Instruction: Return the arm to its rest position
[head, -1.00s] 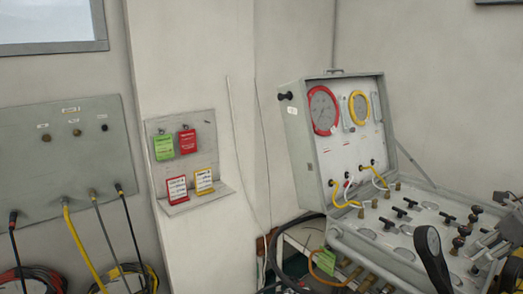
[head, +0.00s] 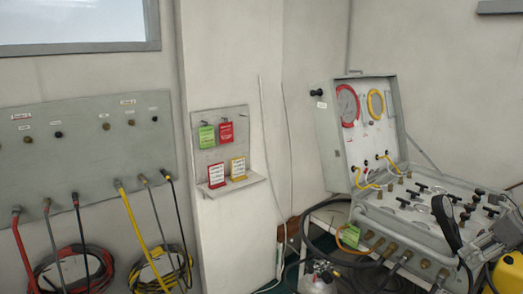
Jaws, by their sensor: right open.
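My right gripper (head: 513,198) shows only in part at the right edge of the head view, over the right end of the open air panel case (head: 325,140). It looks empty, and its fingertips are hard to make out against the valves. My left gripper is not in view.
A tag board (head: 222,120) with green, red and yellow-edged cards is on the wall. A grey hose panel (head: 80,140) hangs at left above coiled red and yellow hoses (head: 160,268). A yellow object (head: 508,272) is at the lower right.

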